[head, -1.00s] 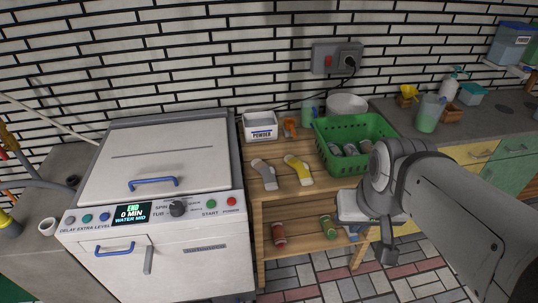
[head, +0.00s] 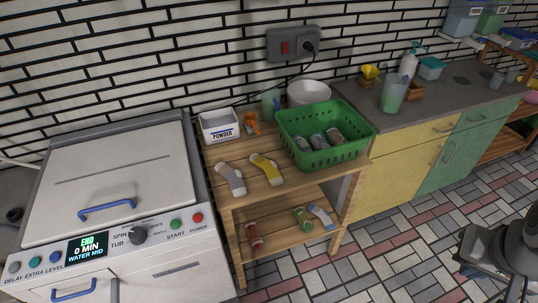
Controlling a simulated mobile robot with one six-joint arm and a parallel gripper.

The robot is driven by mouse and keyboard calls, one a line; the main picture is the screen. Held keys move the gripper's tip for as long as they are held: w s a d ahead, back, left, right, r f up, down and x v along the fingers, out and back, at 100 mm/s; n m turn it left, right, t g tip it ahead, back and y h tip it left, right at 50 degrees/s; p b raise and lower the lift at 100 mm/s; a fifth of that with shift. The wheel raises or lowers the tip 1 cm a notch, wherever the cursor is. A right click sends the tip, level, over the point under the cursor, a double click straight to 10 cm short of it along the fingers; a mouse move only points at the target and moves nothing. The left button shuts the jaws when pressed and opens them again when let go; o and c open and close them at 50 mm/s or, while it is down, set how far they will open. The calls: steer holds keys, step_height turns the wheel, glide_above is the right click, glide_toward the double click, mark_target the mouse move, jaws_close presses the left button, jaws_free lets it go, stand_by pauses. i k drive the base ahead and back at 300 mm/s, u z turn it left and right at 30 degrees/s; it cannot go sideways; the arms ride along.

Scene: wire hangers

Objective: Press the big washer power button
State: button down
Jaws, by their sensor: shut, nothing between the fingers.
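The washer (head: 150,285) stands at the lower left in the head view, its lid closed and its lower front cut off by the frame edge. Its red power button (head: 197,217) sits at the right end of the control panel, beside the green start button (head: 175,223). The display (head: 88,247) reads END, 0 MIN, WATER MID. My gripper (head: 517,292) is at the lower right corner, partly cut off, shut and empty. It hangs over the floor, far to the right of the washer and touching nothing I can see.
A wooden shelf table (head: 222,203) beside the washer holds a powder box (head: 219,127), socks (head: 266,170) and a green basket (head: 325,155). Several small items lie on its lower shelf. Yellow and green cabinets (head: 400,165) line the wall to the right. The tiled floor (head: 375,260) in front is open.

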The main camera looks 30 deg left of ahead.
mark_target(197, 217)
steer(key=z, duration=0.1)
steer(key=k, duration=1.5)
steer(key=u, duration=1.75)
steer(key=i, duration=1)
steer(key=u, duration=0.05)
